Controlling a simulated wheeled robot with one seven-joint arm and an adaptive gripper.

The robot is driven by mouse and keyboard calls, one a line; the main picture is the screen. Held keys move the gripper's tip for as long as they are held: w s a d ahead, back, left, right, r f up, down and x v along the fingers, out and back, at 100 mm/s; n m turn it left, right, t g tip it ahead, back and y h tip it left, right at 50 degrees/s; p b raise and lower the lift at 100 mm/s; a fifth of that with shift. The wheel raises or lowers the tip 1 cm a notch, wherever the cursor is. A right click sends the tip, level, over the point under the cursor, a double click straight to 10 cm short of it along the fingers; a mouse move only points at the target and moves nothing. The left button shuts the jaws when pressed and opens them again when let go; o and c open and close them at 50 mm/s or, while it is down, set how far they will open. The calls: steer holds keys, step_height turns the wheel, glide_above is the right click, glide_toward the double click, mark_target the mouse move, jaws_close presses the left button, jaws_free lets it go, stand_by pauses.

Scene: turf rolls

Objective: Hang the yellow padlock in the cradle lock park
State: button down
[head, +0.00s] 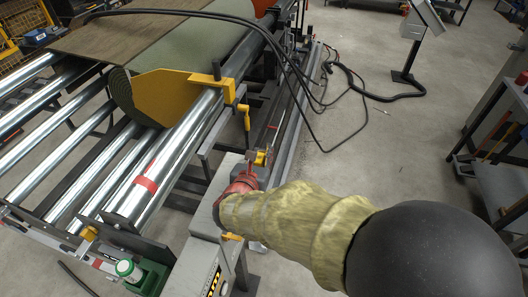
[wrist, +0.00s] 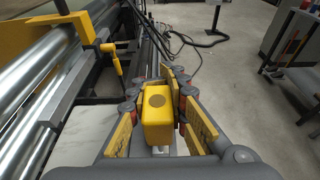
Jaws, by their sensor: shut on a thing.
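The yellow padlock (wrist: 156,115) is a block with rounded edges and a darker round mark, in the middle of the wrist view. My gripper (wrist: 153,97) is shut on it, with yellow-padded fingers on both sides. Its shackle is not clearly visible. In the head view my gripper (head: 259,157) is small and partly hidden by my sleeved arm; yellow shows at its tip. The yellow cradle plate (head: 172,92) stands against the green turf roll (head: 200,45). A yellow handle (head: 245,117) hangs beside it, ahead and left of the padlock in the wrist view. I cannot tell which part is the lock park.
Shiny rollers (head: 150,160) fill the left side. A pale cabinet (head: 205,230) stands below my gripper. Black cables (head: 325,100) run over the frame and floor. A grey bench (head: 495,160) is at the right. The floor between is mostly clear.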

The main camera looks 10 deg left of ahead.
steer(key=shift+f+b, duration=0.55)
steer(key=shift+f, duration=0.15)
steer(key=c, duration=1.6)
jaws_free()
steer(key=v, duration=1.2)
